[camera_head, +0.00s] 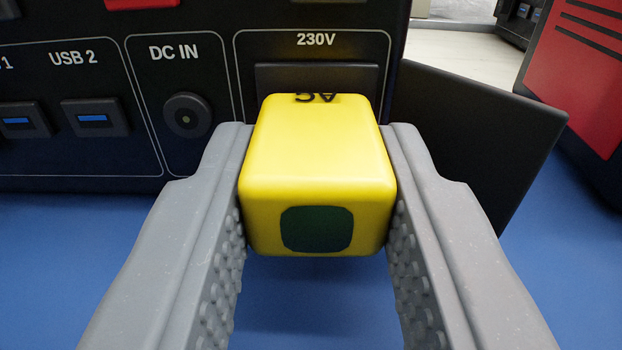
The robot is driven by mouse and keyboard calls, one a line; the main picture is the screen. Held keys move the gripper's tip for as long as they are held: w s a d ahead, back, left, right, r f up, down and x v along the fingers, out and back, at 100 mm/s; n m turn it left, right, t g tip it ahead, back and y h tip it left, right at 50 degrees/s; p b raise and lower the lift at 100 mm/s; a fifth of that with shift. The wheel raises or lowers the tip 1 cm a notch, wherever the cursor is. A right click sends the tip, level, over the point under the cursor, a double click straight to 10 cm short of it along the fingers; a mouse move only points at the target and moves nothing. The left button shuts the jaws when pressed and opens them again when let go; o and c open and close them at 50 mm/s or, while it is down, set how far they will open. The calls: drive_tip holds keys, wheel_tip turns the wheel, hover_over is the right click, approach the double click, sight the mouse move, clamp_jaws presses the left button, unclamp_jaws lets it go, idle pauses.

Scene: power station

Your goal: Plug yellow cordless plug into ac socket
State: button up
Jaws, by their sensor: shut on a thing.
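The yellow cordless plug (318,160) is a rounded block with "AC" on its top, upside down to me, and a dark green patch on its near face. My gripper (318,185) is shut on it, one grey finger pressed on each side. The plug is in front of the AC socket (275,76), a dark recessed panel under the "230V" label on the power station (205,20). The plug covers most of the socket. Its far face is hidden, so I cannot tell whether it touches or enters the socket.
Left of the socket are the DC IN port (187,116) and USB ports (95,118). A dark flap (475,135) stands open at the right, close to my right finger. A red and black unit (580,70) is at the far right. The blue surface (60,250) is clear in front.

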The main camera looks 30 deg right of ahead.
drive_tip(key=shift+w+d, duration=0.15)
idle(0.5)
drive_tip(key=o, duration=1.1)
drive_tip(key=shift+c, duration=0.2)
